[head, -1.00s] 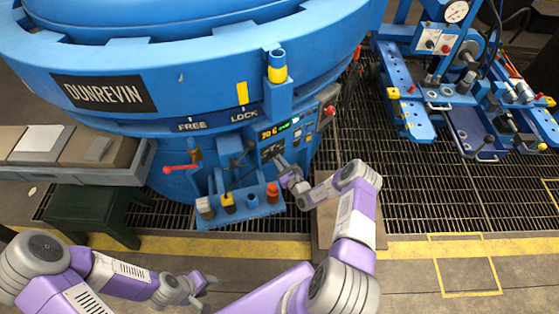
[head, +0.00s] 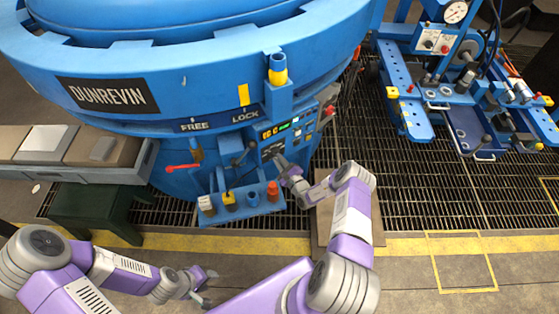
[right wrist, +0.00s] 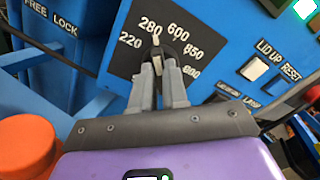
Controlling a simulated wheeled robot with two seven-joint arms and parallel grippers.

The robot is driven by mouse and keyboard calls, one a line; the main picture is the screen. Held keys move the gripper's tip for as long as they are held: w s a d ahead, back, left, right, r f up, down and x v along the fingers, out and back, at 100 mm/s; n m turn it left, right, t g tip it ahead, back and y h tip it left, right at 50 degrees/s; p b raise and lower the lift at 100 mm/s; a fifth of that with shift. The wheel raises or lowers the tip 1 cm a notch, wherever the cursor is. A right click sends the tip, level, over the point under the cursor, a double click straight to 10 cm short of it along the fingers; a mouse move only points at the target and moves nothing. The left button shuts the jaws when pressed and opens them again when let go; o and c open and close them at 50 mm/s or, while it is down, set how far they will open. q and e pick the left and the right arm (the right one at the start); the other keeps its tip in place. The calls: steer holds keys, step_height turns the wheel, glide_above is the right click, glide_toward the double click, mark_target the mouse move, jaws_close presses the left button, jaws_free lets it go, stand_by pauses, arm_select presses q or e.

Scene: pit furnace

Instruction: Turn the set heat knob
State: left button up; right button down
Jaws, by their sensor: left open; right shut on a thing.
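The set heat knob (right wrist: 157,43) is small and dark with a pale pointer, on a black dial plate (right wrist: 128,70) marked with temperatures. In the right wrist view its pointer is directed up, between the 280 and 600 marks. My right gripper (right wrist: 160,72) is shut on the knob, one finger on each side, hiding its lower part. In the head view my right gripper (head: 279,161) reaches the furnace's control panel, and the knob is mostly hidden there. My left gripper (head: 209,286) is open and empty, low in front of the furnace.
A lit display (head: 278,130) sits above the dial. LID UP (right wrist: 254,68) and RESET (right wrist: 281,86) buttons are to the right. An orange-red knob (right wrist: 25,145) is close by at lower left. A lever shelf (head: 240,212) juts out below the panel.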

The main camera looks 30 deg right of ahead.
steer(key=c, duration=1.1)
jaws_free()
steer(key=shift+c, duration=0.2)
steer(key=s+p, duration=0.2)
steer(key=s, duration=0.5)
steer(key=shift+s, duration=0.3)
steer(key=shift+d, duration=0.1)
